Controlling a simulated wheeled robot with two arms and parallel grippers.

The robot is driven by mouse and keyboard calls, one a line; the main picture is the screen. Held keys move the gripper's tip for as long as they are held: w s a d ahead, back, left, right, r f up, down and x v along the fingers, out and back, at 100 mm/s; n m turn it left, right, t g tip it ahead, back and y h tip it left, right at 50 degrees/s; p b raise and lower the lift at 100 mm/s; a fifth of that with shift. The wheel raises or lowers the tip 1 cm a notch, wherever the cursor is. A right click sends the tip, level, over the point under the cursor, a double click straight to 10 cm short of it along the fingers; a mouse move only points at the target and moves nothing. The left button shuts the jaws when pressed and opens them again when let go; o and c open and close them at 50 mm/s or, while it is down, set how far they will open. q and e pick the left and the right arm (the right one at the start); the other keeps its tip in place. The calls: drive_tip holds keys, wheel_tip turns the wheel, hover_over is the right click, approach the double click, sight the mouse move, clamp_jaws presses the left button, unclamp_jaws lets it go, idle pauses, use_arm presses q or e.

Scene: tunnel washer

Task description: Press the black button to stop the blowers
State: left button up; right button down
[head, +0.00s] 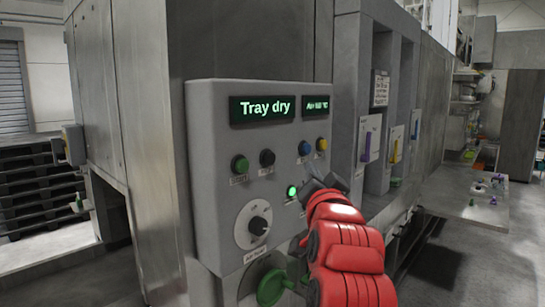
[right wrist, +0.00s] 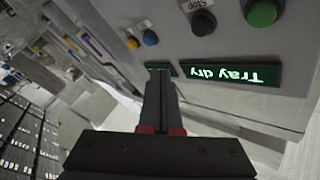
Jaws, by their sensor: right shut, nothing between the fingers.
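The black button (head: 267,157) is on the grey control panel (head: 215,185), right of a green button (head: 240,165) and below the lit "Tray dry" display (head: 262,109). In the right wrist view the black button (right wrist: 203,23) has a "Stop" label beside it. My right gripper (head: 313,180) is shut and empty, in front of the panel's right side, to the right of and below the black button in the head view. Its closed fingers (right wrist: 160,78) show apart from the button in the wrist view. My left gripper is out of view.
Blue (head: 305,148) and yellow (head: 321,144) buttons are on the panel's right. A small green light (head: 291,191) glows below. A dial (head: 257,225) and a green handle (head: 271,287) are lower down. A table (head: 470,205) with small items stands at right.

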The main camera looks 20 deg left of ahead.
sight(270, 158)
drive_tip(key=w+a+p, duration=0.2)
drive_tip(key=a+p, duration=0.1)
drive_tip(key=a, duration=0.4)
drive_tip(key=shift+w+p, duration=0.25)
drive_tip(key=shift+p, duration=0.05)
idle(1.1)
drive_tip(key=shift+a, duration=0.1)
idle(0.5)
drive_tip(key=shift+w+a, duration=0.15)
drive_tip(key=shift+a, duration=0.2)
drive_tip(key=shift+w+a, duration=0.15)
drive_tip(key=shift+a, duration=0.3)
idle(0.8)
drive_tip(key=shift+s+d+b, duration=0.3)
drive_tip(key=shift+d+b, duration=0.5)
drive_tip(key=shift+d, duration=0.1)
